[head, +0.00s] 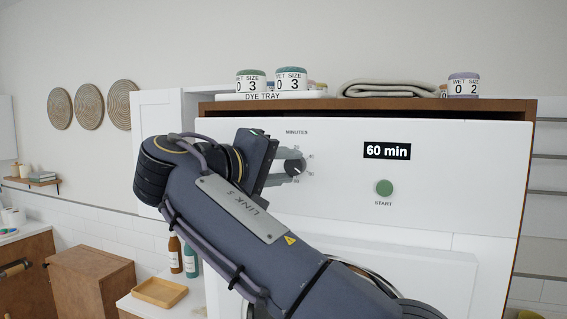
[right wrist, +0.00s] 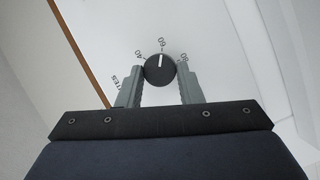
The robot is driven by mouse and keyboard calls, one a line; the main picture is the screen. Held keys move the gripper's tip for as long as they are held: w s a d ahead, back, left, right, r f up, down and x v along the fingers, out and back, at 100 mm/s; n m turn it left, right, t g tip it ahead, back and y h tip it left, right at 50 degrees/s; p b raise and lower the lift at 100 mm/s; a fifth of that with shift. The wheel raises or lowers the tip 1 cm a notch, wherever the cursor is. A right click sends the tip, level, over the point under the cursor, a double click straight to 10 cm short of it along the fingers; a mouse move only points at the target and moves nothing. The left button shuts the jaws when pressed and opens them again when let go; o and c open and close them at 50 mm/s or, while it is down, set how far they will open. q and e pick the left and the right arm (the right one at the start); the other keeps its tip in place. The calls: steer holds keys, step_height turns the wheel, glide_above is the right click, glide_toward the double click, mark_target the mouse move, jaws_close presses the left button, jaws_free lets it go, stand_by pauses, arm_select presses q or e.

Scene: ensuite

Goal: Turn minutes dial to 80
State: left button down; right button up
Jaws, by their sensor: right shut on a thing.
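The minutes dial (right wrist: 158,71) is a round black knob with a white pointer line on the white machine panel. In the right wrist view its pointer lines up with the 60 mark, with 40 and 80 marks on either side. It also shows in the head view (head: 294,167), partly hidden by my right gripper (head: 291,162). In the right wrist view, my right gripper (right wrist: 160,82) has one finger at each side of the dial and is shut on it. The display (head: 387,151) reads "60 min". My left gripper is not in view.
A green START button (head: 384,188) is on the panel to the right of the dial. Labelled jars (head: 291,79) stand on the dye tray (head: 262,96) on top, beside a folded towel (head: 388,88). A wooden tray (head: 159,292) and bottles are at lower left.

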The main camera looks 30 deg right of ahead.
steer(key=m, duration=0.1)
steer(key=m+y, duration=0.1)
steer(key=m, duration=0.1)
steer(key=m+y, duration=0.1)
steer(key=shift+s+d+r+t, duration=0.1)
steer(key=shift+r+t, duration=0.15)
steer(key=shift+t, duration=0.05)
steer(key=m+t+y, duration=0.1)
steer(key=m+y, duration=0.1)
steer(key=m, duration=0.2)
steer(key=shift+s+d+r+b, duration=0.1)
steer(key=shift+s+b, duration=0.05)
steer(key=shift+b, duration=0.25)
steer(key=o, duration=1)
steer(key=shift+c, duration=0.2)
steer(key=v, duration=0.7)
steer(key=shift+s+a+r+p, duration=0.2)
steer(key=shift+s+r+p, duration=0.05)
steer(key=shift+s+p, duration=0.1)
